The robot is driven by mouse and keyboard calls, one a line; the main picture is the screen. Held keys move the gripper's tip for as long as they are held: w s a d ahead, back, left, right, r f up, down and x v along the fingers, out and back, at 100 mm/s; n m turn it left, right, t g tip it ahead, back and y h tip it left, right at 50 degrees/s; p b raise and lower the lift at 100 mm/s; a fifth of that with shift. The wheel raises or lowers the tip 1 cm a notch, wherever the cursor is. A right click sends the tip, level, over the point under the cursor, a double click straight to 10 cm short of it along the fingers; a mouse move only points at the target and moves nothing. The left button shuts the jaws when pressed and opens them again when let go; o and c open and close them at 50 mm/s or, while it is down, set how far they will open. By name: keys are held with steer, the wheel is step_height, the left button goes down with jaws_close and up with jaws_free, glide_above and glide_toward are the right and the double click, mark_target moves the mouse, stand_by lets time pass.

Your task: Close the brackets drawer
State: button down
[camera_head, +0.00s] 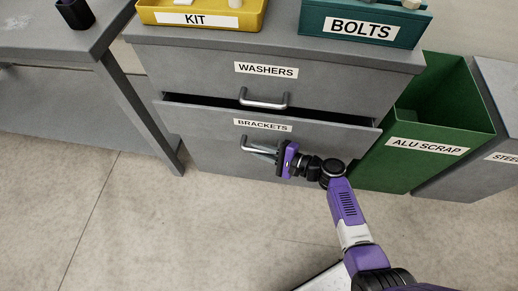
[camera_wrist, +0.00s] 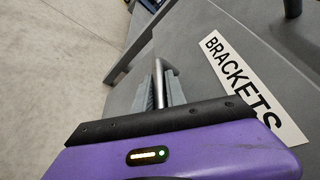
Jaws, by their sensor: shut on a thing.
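The brackets drawer (camera_head: 210,147) is the lower drawer of a grey cabinet. It stands partly open, with a dark gap above its front. Its label also shows in the wrist view (camera_wrist: 255,90). Its bar handle (camera_head: 246,145) is metal. My gripper (camera_head: 264,151) is at the handle, and its fingers (camera_wrist: 160,92) are shut on the bar in the wrist view. The right end of the handle is hidden by my gripper. The inside of the drawer is dark, and no contents show.
The washers drawer (camera_head: 205,70) above is shut. A yellow kit tray (camera_head: 205,18) and a teal bolts bin (camera_head: 361,29) stand on top. A green alu scrap bin (camera_head: 400,165) stands close on the right. A grey table (camera_head: 50,40) is at the left.

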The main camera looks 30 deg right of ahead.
steer(key=shift+w+d+f+b, duration=0.2)
steer(key=shift+w+d+b, duration=0.75)
steer(key=shift+w, duration=0.3)
steer(key=shift+w+d+r, duration=0.15)
steer(key=shift+w+d, duration=0.3)
steer(key=shift+w, duration=0.05)
steer(key=c, duration=1.4)
jaws_free()
steer(key=shift+o, duration=0.2)
steer(key=p, duration=0.1)
glide_toward(260, 139)
steer(key=shift+x, duration=0.8)
